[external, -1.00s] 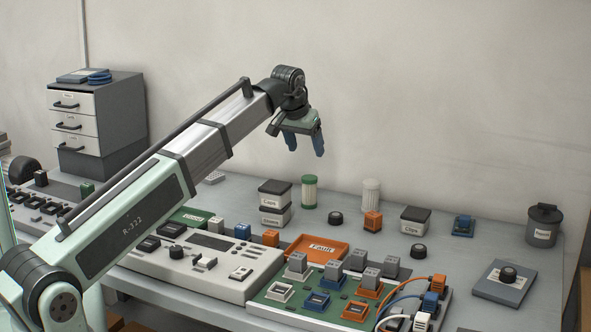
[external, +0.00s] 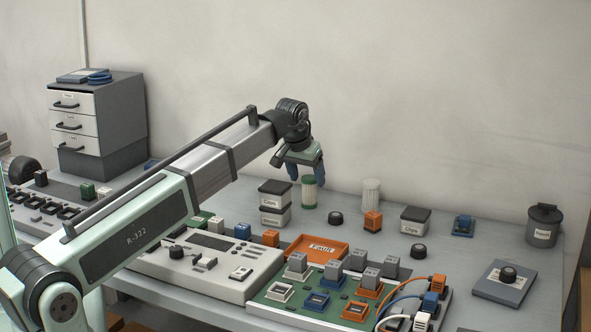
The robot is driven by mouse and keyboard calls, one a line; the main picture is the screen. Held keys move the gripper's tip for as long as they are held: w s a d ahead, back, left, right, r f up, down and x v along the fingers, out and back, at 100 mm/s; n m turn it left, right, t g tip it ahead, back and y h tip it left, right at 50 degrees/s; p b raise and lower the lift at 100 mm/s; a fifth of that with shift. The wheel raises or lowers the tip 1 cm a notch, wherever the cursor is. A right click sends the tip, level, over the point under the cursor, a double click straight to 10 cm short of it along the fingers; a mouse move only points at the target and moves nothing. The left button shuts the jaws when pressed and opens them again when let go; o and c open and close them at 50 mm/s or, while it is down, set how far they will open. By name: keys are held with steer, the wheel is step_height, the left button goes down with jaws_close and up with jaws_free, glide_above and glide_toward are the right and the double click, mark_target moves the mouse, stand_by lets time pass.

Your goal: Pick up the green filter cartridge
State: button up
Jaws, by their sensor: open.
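The green filter cartridge (external: 309,193) stands upright on the bench near the back wall. It has a pleated pale body with green end bands. My gripper (external: 306,172) is open and points down, with its blue fingers at the level of the cartridge's upper part. One finger shows to the left of the cartridge and one to the right. The view does not show whether the fingers touch it.
Stacked black-lidded boxes (external: 274,203) stand just left of the cartridge. An orange tray (external: 317,249) lies in front.

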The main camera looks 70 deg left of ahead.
mark_target(309, 189)
steer(key=shift+s+x, duration=0.2)
steer(key=shift+x, duration=2.45)
steer(key=shift+c, duration=0.3)
steer(key=shift+d, duration=0.1)
steer(key=c, duration=1.1)
